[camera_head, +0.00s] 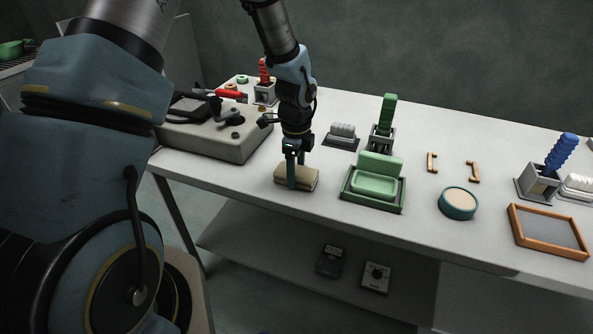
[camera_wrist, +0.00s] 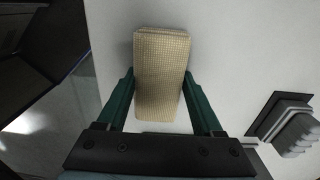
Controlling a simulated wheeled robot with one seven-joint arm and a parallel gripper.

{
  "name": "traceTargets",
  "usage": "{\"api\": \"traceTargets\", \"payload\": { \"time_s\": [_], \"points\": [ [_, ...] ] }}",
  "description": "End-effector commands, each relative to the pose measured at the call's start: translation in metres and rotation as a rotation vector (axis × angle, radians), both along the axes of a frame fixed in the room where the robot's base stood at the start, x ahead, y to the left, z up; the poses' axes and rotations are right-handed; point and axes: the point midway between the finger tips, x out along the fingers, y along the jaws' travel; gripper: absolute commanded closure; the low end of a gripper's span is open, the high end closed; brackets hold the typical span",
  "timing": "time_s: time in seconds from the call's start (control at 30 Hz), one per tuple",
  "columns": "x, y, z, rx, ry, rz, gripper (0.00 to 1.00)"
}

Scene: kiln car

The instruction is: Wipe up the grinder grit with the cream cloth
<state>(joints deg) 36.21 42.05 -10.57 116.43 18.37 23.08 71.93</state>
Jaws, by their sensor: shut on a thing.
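The cream cloth (camera_head: 308,179) is a folded, block-shaped pad near the front edge of the table, just right of the grey-beige machine. In the wrist view the cloth (camera_wrist: 161,65) shows a woven texture and lies lengthwise between my two green fingers. My gripper (camera_head: 292,184) points down and is shut on the cloth; the fingers also show in the wrist view (camera_wrist: 160,95), one on each side of it. The cloth is at or close to the tabletop; I cannot tell if it touches. I cannot make out any grit in either view.
The white table (camera_head: 330,214) has bare room around the cloth. The beige machine (camera_head: 226,139) stands left. A green tray (camera_head: 371,205), a round teal dish (camera_head: 458,203) and an orange-framed tray (camera_head: 549,231) lie right. A grey ribbed block on a dark pad (camera_head: 341,136) is behind.

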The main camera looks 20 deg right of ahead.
Motion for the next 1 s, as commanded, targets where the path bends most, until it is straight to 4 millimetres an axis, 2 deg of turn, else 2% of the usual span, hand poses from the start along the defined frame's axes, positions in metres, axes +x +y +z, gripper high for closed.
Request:
{"api": "traceTargets", "payload": {
  "time_s": [0.8, 1.0],
  "points": [
    [0.0, 0.0, 0.063, -0.001, -0.001, 0.0, 1.0],
    [0.0, 0.0, 0.071, -0.001, -0.001, 0.0, 1.0]
  ]
}}
